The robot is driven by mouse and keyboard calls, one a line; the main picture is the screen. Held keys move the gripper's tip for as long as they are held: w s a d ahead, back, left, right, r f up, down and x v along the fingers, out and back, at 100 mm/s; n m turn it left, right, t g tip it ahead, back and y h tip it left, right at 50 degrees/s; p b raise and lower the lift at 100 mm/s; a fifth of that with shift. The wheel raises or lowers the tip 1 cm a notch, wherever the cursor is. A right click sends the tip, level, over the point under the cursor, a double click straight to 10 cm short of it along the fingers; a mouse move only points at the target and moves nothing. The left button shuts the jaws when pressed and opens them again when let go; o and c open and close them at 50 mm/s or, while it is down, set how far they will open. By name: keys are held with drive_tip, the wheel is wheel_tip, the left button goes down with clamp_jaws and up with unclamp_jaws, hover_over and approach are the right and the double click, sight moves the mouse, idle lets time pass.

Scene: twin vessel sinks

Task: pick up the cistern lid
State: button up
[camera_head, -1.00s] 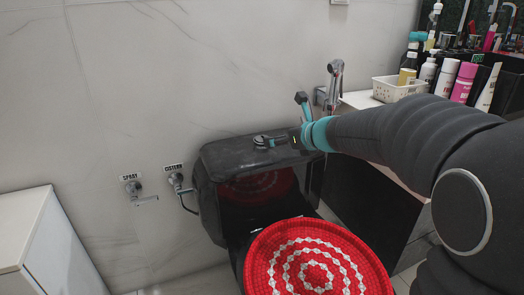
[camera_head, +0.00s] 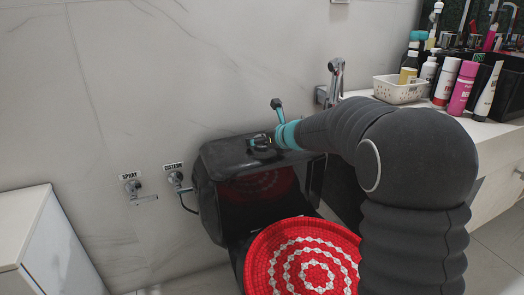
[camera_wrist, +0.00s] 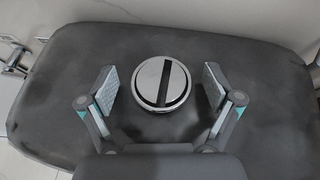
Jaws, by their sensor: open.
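The cistern lid (camera_head: 225,158) is the dark top of the black toilet tank, against the tiled wall. It fills most of the wrist view (camera_wrist: 255,75), seen from above. A round chrome flush button (camera_wrist: 160,83) with a dark bar across it sits on the lid. My gripper (camera_wrist: 160,88) is open, with its two fingers apart on either side of the button and nothing between them. In the head view my gripper (camera_head: 260,142) is at the lid's top, by the button. Whether the fingertips touch the lid cannot be told.
A red and white woven cover (camera_head: 310,262) lies in front of the tank. Wall valves labelled spray and cistern (camera_head: 177,180) are left of it. A counter with bottles and a white basket (camera_head: 398,90) stands at right. A white cabinet (camera_head: 50,245) is at lower left.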

drive_tip(key=shift+w, duration=0.1)
clamp_jaws()
idle(0.3)
drive_tip(key=shift+r, duration=0.1)
